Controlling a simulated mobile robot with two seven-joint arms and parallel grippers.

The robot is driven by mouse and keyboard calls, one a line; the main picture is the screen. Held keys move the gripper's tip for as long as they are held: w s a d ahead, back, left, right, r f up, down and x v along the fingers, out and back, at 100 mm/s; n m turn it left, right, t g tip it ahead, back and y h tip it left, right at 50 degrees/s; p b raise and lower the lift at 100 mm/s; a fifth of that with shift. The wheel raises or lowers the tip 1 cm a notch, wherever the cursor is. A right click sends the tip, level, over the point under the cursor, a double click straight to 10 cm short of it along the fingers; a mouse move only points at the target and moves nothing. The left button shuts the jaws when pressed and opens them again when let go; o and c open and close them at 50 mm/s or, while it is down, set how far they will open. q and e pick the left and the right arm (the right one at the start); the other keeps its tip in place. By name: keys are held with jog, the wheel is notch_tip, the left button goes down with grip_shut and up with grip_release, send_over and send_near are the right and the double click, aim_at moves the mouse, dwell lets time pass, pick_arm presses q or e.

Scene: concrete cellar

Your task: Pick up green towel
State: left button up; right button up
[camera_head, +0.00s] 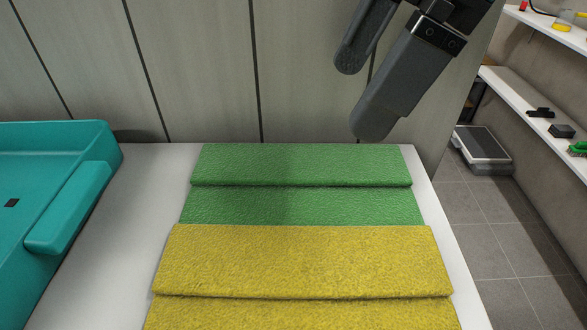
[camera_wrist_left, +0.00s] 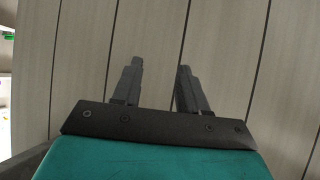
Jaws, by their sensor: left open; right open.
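The green towel (camera_head: 300,205) lies folded on a white table, with a raised fold (camera_head: 300,165) along its far side. A yellow towel (camera_head: 300,260) lies in front of it, at the near side. My right gripper (camera_head: 358,100) is open and empty, above and beyond the green towel's far right part, apart from it. My left gripper (camera_wrist_left: 158,68) shows only in the left wrist view. It is open and empty in front of a grey panelled wall.
The white table (camera_head: 125,230) has a bare strip left of the towels. A teal basin-like object (camera_head: 75,215) stands at the left. The panelled wall (camera_head: 200,70) rises behind the table. Shelves (camera_head: 540,100) hold small items at right, above a scale-like device (camera_head: 482,145) on the tiled floor.

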aim_at(301, 180)
jog(key=x, duration=0.7)
jog(key=b+x, duration=0.1)
jog(key=x, duration=0.3)
jog(key=shift+s+a+f, duration=0.1)
jog(key=shift+s+f, duration=0.1)
jog(key=shift+s, duration=0.05)
jog(key=c, duration=1)
jog(key=shift+c, duration=0.5)
jog(key=shift+r, duration=0.15)
